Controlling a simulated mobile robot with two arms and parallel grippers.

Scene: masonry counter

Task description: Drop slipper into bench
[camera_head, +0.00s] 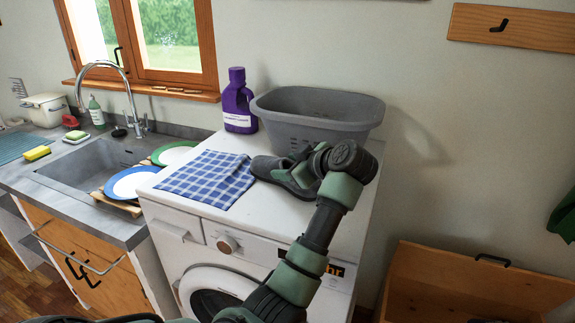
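A dark grey slipper (276,173) lies on the white top of the washing machine, right of a checked cloth.
A grey basin (290,112) and a purple bottle (238,105) stand behind the slipper. The blue checked cloth (209,178) lies left of it on the washing machine (185,212). Plates (130,183) and a sink are further left. A wall rack (530,30) hangs at upper right.

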